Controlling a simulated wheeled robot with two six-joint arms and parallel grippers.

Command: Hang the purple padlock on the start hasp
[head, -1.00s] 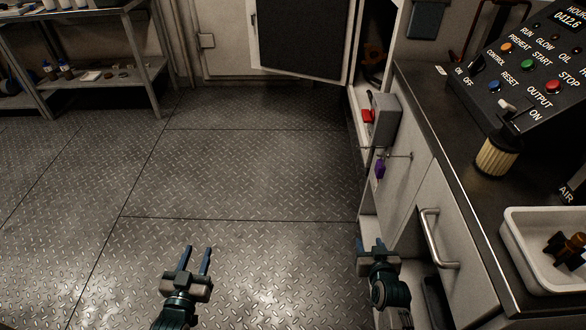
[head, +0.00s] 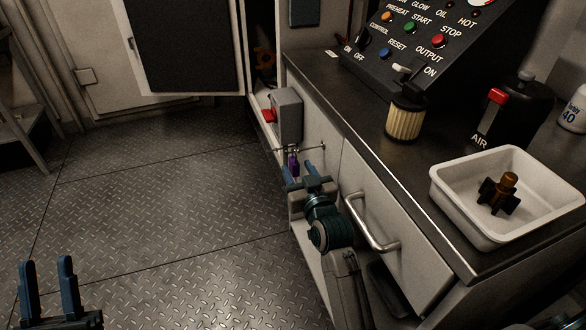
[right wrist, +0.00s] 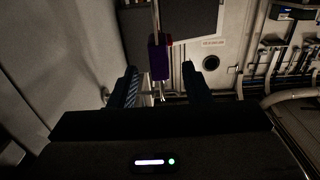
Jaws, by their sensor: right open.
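The purple padlock (head: 292,166) hangs from a thin rod or hook on the cabinet side, below a grey box; it also shows in the right wrist view (right wrist: 159,62). My right gripper (head: 300,170) is open and its fingertips are close to the padlock. In the right wrist view the padlock appears between the two open fingers (right wrist: 159,74), with gaps on both sides. My left gripper (head: 46,264) is open and empty over the floor at the lower left. I cannot make out the start hasp for certain.
A grey box (head: 288,112) with a red part juts from the cabinet above the padlock. A drawer handle (head: 370,225) sticks out beside my right arm. The worktop holds a control panel (head: 415,45), a ribbed filter (head: 405,117) and a white tray (head: 450,205). The left floor is clear.

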